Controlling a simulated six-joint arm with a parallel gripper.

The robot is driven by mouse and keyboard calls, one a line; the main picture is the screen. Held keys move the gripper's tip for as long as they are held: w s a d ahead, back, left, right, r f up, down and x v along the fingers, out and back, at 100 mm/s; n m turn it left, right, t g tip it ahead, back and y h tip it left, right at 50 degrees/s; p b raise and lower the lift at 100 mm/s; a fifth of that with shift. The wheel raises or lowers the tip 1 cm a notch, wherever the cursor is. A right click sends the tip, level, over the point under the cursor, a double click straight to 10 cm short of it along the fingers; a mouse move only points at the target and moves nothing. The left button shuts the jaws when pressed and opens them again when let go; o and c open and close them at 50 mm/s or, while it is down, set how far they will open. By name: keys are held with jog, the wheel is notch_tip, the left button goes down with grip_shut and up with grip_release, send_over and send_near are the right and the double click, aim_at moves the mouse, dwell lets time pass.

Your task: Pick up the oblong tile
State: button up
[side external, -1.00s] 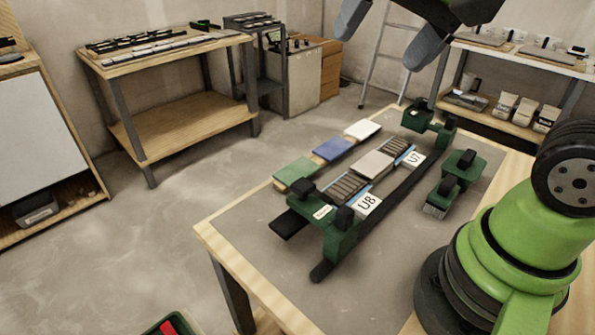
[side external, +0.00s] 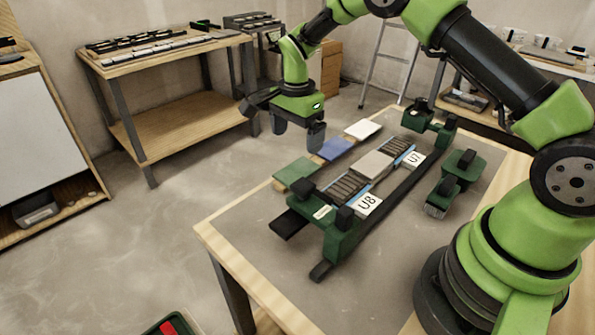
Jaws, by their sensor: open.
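Three tiles lie in a row on a wooden strip: a green tile (side external: 295,173), a blue tile (side external: 336,149) and a white tile (side external: 363,129). A beige tile (side external: 373,165) sits in the middle of the green and black fixture (side external: 343,243). I cannot tell for sure which tile is the oblong one. My gripper (side external: 298,134) is open and empty, fingers pointing down. In the picture it is up and left of the blue tile, above the green one, and one finger covers part of the blue tile's left end. Its exact height is unclear.
White blocks marked U8 (side external: 367,204) and U7 (side external: 413,159) stand along the fixture. The grey table top (side external: 262,238) is clear at front left. A workbench (side external: 165,52) stands at the back left.

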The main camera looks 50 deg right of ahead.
aim_at(297, 170)
jog(key=f, duration=0.8)
jog(key=shift+w+d+f, duration=0.1)
jog(key=shift+d+f, duration=0.05)
jog(key=shift+d, duration=0.05)
jog(key=shift+c, duration=0.2)
jog(key=c, duration=0.8)
